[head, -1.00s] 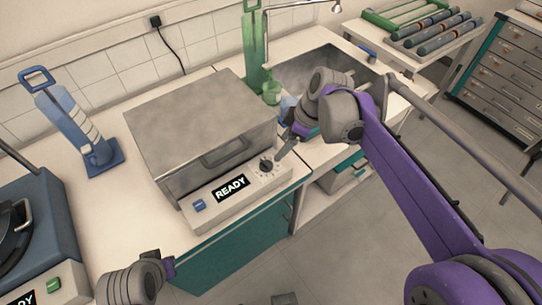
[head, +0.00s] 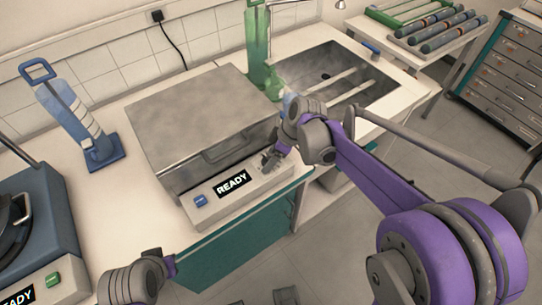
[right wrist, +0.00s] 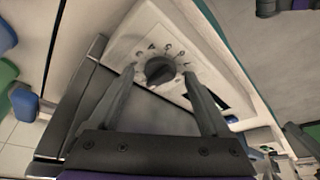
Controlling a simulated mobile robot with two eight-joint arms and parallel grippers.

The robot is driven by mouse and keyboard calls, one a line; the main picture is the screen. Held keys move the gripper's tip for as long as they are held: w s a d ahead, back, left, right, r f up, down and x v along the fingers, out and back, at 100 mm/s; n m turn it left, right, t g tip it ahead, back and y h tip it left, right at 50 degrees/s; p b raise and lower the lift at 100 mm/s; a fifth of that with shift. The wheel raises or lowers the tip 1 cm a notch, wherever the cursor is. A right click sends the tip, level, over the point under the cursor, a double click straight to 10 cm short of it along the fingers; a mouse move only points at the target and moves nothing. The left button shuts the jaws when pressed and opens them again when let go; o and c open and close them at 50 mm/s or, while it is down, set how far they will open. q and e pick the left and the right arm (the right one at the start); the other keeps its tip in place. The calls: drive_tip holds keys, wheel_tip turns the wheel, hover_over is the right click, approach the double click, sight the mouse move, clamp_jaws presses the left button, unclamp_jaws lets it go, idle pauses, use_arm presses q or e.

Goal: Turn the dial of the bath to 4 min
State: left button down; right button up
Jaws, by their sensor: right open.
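The bath (head: 200,120) is a grey metal box with a closed lid and a handle at its front, standing on the bench. Its front panel carries a READY display (head: 231,184) and a blue button (head: 201,200). The dark round dial (right wrist: 160,70) sits on the pale panel with marks around it; its exact setting is too small to read. My right gripper (right wrist: 160,78) is open, one finger on each side of the dial; contact is unclear. In the head view my right gripper (head: 270,160) covers the dial. My left wrist shows at bottom left, but no left fingers show.
A blue device (head: 40,225) with a green button stands at the left. A blue rack-like holder (head: 75,120) stands behind it. A green bottle (head: 257,45) and a sink (head: 340,75) are at the back right.

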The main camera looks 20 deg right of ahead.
clamp_jaws()
idle(0.3)
drive_tip(key=shift+m, duration=0.4)
drive_tip(key=m, duration=0.2)
drive_tip(key=m+t+h, duration=0.1)
drive_tip(key=m, duration=0.2)
drive_tip(key=shift+s+a+t+h, duration=0.15)
drive_tip(key=shift+a+t+h, duration=0.05)
drive_tip(key=shift+t+h, duration=0.1)
drive_tip(key=m+h, duration=0.1)
drive_tip(key=m, duration=0.2)
drive_tip(key=m+h, duration=0.1)
drive_tip(key=m, duration=0.2)
drive_tip(key=shift+a+m+t+h+p, duration=0.2)
drive_tip(key=shift+m+t+h+p, duration=0.1)
drive_tip(key=shift+m+p, duration=0.1)
unclamp_jaws()
